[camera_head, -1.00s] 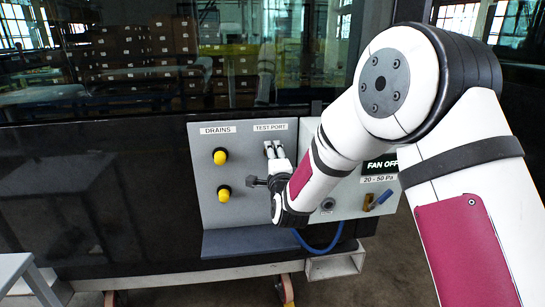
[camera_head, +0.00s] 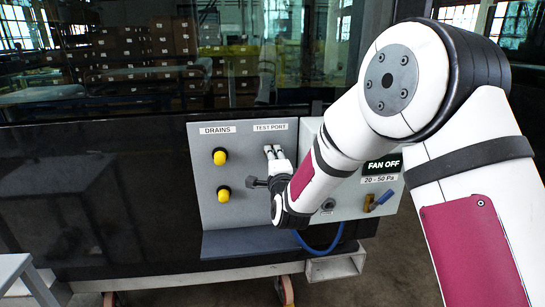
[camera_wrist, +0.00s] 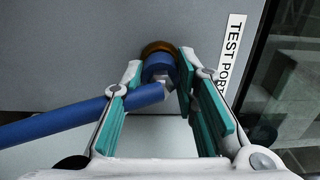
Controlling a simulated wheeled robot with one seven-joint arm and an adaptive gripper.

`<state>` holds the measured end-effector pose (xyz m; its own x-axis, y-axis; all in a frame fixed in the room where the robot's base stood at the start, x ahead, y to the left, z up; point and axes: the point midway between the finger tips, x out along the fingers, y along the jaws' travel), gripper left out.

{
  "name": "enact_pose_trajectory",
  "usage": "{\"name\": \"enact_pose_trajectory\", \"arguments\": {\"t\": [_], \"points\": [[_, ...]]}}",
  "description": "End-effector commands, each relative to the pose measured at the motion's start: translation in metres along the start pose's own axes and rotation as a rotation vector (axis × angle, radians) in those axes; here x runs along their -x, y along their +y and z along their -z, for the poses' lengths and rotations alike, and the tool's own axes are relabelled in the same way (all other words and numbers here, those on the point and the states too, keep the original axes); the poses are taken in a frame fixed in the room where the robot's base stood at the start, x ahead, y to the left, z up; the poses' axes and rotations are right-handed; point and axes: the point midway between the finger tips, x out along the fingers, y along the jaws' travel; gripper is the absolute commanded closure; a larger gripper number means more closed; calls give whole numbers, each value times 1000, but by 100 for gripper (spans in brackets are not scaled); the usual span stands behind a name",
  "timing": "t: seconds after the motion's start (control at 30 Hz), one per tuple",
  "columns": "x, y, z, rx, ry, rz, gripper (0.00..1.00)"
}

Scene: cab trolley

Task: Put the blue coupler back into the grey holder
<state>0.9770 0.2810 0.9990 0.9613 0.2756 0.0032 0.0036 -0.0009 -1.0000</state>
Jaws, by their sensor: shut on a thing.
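The blue coupler (camera_wrist: 158,68) is at the brass fitting (camera_wrist: 158,47) on the grey panel, under the TEST PORT label. I cannot tell whether it is still seated on the fitting. My gripper (camera_wrist: 162,78) has its teal-padded fingers on either side of the coupler and is shut on it. A blue hose (camera_wrist: 65,118) runs from the coupler to the left. In the head view my gripper (camera_head: 274,153) is at the test port, and the coupler is hidden there. A round grey fitting (camera_head: 328,205) sits on the right-hand box; I cannot tell if it is the grey holder.
Two yellow drain knobs (camera_head: 221,158) stick out left of my gripper. A grey ledge (camera_head: 245,242) runs below the panel. The blue hose (camera_head: 322,249) hangs below my wrist. A blue-handled valve (camera_head: 383,199) is under the FAN OFF display (camera_head: 382,165).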

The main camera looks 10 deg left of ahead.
Motion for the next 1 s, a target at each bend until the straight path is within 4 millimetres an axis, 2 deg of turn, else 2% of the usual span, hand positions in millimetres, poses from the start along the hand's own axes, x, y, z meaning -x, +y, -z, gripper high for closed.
{"name": "enact_pose_trajectory", "arguments": {"t": [1.0], "points": [[38, -1, 0, 0, 1, 1, 100]]}}
